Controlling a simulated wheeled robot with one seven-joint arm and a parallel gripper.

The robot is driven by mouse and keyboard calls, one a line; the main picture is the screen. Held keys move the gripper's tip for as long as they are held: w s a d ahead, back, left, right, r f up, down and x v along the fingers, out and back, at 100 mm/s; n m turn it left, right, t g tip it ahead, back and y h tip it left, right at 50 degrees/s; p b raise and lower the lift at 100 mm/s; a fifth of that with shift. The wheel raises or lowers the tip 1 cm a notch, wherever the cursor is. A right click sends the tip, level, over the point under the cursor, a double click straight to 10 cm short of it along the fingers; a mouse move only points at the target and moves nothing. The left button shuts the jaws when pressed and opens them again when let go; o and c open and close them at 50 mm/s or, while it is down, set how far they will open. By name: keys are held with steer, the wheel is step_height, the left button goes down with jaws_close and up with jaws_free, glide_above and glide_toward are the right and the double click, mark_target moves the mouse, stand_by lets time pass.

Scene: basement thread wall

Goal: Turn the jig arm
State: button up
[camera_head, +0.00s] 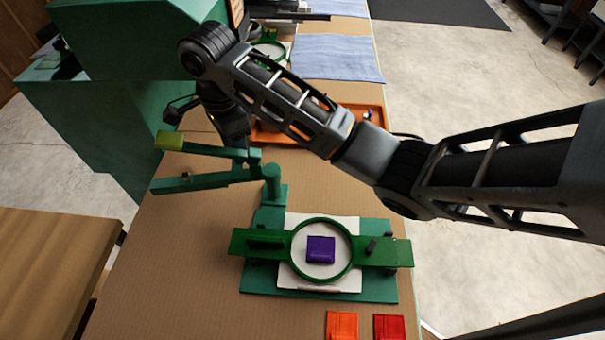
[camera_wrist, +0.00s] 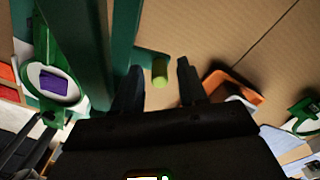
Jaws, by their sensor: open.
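The green jig arm (camera_head: 205,180) reaches left from a post at the back of the jig base (camera_head: 350,286). A yellow-green handle (camera_head: 169,141) stands at its far left end. In the wrist view the handle (camera_wrist: 160,72) appears between the two dark fingertips of my gripper (camera_wrist: 157,82), with gaps on both sides. My gripper is open and holds nothing. In the head view its fingers are partly hidden behind the wrist, just above the jig arm. A green hoop (camera_head: 293,262) lies on the base around white cloth with a purple patch (camera_head: 320,249).
Orange (camera_head: 342,325) and red (camera_head: 389,326) patches lie at the table's front edge. An orange tray (camera_head: 262,136) and blue cloth (camera_head: 335,58) lie behind the jig. A large green machine (camera_head: 75,125) stands at the left. Bare tabletop (camera_head: 180,255) lies left of the jig base.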

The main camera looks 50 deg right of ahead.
steer(key=r, duration=0.2)
steer(key=shift+w+d+r, duration=0.1)
steer(key=shift+w+r, duration=0.1)
steer(key=shift+r, duration=0.15)
steer(key=shift+s+r, duration=0.2)
steer(key=shift+r, duration=0.1)
steer(key=shift+w+r, duration=0.1)
steer(key=shift+r, duration=1.25)
